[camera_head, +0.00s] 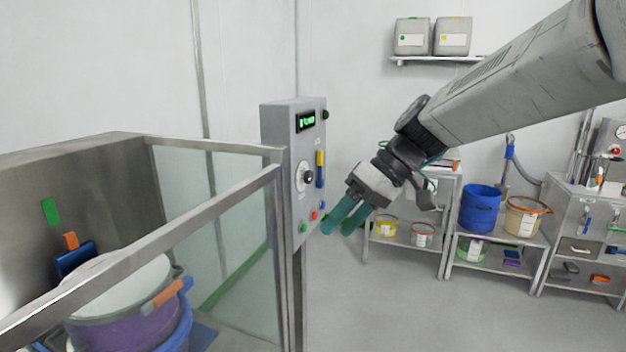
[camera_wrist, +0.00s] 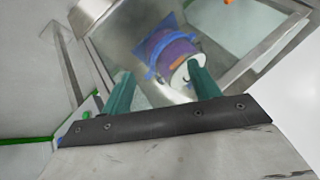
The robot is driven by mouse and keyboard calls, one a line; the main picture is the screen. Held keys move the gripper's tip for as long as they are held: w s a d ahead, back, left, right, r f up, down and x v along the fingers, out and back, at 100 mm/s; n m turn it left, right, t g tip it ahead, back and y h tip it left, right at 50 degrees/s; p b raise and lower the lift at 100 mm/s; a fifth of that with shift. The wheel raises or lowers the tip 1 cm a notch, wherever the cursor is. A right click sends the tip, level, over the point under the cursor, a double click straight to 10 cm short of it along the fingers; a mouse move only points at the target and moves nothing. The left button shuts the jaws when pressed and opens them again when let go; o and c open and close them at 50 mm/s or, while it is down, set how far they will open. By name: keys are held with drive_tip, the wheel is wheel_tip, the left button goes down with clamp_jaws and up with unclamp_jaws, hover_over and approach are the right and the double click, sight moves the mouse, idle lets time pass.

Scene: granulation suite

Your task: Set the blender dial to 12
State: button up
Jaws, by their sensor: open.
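The blender dial (camera_head: 307,178) is a round dark knob on a pale plate, on the front of a grey control panel (camera_head: 276,150). A green-lit display (camera_head: 307,121) sits above it; its reading is too small to tell. My gripper (camera_head: 336,230) is to the right of the dial and lower in the head view, its two green fingers apart and empty, pointing down and left. It appears clear of the panel. In the wrist view my gripper (camera_wrist: 160,70) also shows open, with nothing between the fingers; the dial cannot be made out there.
Next to the dial is a yellow and blue strip (camera_head: 320,169); green, red and blue buttons (camera_head: 314,215) lie below. A glass-sided enclosure (camera_head: 215,151) left of the panel holds a purple drum (camera_head: 115,325). Shelves with buckets (camera_head: 480,207) stand behind; the floor (camera_head: 390,305) at front is clear.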

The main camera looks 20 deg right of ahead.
drive_tip(key=w+n+t+y, duration=0.1)
drive_tip(key=w+n+y, duration=0.15)
drive_tip(key=w, duration=0.85)
drive_tip(key=n+t+y, duration=0.3)
drive_tip(key=t+y, duration=0.1)
drive_tip(key=t, duration=0.5)
approach(311, 178)
drive_tip(key=x, duration=0.9)
drive_tip(key=shift+d, duration=0.1)
drive_tip(key=shift+c, duration=0.3)
drive_tip(key=c, duration=0.9)
